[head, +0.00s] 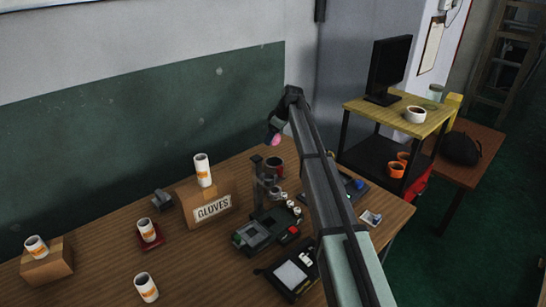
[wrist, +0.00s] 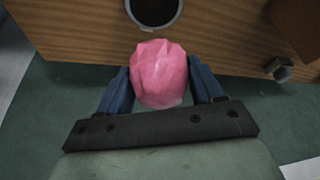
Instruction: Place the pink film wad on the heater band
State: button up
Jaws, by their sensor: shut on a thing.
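The pink film wad (wrist: 158,75) is a crumpled pink lump between the two blue fingers of my gripper (wrist: 160,92). In the head view my gripper (head: 276,131) is raised above the back of the wooden table, and the wad (head: 276,140) shows as a small pink spot at its tip. I cannot surely pick out the heater band. A dark round opening with a pale rim (wrist: 154,9) lies ahead of the wad in the wrist view, cut by the top edge. A dark reddish cup-like thing (head: 275,169) stands below my gripper beside an upright post (head: 258,180).
A box marked GLOVES (head: 211,209) bears a white-and-orange cylinder (head: 202,170); more such cylinders stand at left. Dark devices (head: 268,228) crowd the table's middle. A trolley (head: 400,115) with a monitor (head: 388,69) stands at right. A wall closes the back.

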jog(key=shift+f, duration=4.2)
jog(key=shift+f, duration=0.15)
jog(key=o, duration=1)
jog(key=v, duration=1.2)
